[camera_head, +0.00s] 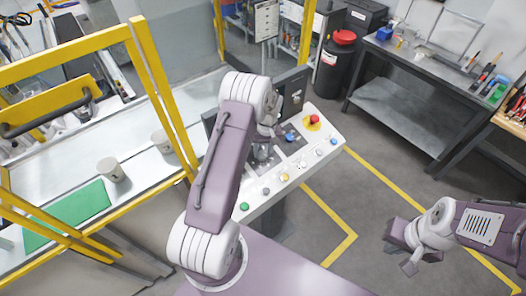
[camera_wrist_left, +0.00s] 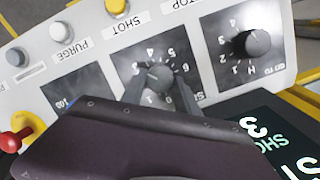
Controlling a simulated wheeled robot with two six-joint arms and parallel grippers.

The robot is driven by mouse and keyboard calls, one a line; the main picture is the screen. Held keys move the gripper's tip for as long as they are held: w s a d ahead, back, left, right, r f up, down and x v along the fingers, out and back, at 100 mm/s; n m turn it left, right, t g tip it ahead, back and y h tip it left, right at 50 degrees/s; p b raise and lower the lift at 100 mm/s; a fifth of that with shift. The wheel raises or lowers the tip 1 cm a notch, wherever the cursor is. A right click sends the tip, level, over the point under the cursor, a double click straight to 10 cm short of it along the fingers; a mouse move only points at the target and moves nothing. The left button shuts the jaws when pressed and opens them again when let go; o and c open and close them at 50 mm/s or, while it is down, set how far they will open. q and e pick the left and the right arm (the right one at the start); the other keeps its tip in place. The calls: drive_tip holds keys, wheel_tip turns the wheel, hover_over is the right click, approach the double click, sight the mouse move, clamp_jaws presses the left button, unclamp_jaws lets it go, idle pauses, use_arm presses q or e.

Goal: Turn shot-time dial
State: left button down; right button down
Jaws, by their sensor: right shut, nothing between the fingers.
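The control panel (camera_head: 318,150) carries dials and coloured buttons. In the left wrist view, a grey dial (camera_wrist_left: 157,79) with a numbered scale sits between the two fingertips of my left gripper (camera_wrist_left: 158,82). The fingers stand on either side of the knob, with no clear sign of squeezing. The dial's label is mostly hidden by the gripper. A second dial (camera_wrist_left: 256,43) stands to its right, free. In the head view my left arm hides most of the dial area. My right gripper (camera_head: 408,262) is shut and empty, away from the panel at lower right.
A yellow-framed machine (camera_head: 150,90) with cups and a green mat is at left. A red emergency button (camera_head: 314,119) is on the panel. A display reading 3 (camera_wrist_left: 252,126) is beside the gripper.

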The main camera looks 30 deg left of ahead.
use_arm(q)
drive_tip(key=shift+f, duration=0.1)
drive_tip(key=n+b, duration=0.2)
drive_tip(key=n, duration=0.1)
drive_tip(key=shift+s+t, duration=0.1)
drive_tip(key=shift+t, duration=0.2)
drive_tip(key=n+t+b, duration=0.1)
drive_tip(key=n+b, duration=0.1)
drive_tip(key=n, duration=0.2)
drive_tip(key=shift+s+a+h, duration=0.1)
drive_tip(key=shift+h, duration=0.2)
drive_tip(key=n+t+b, duration=0.1)
drive_tip(key=n+b, duration=0.1)
drive_tip(key=n, duration=0.4)
drive_tip(key=shift+s, duration=0.15)
drive_tip(key=shift+s+n+t+y+b, duration=0.1)
drive_tip(key=shift+n+t+y+b, duration=0.35)
drive_tip(key=shift+n+b, duration=1.1)
drive_tip(key=shift+n+p, duration=0.5)
drive_tip(key=shift+n, duration=0.25)
drive_tip(key=c, duration=0.9)
unclamp_jaws()
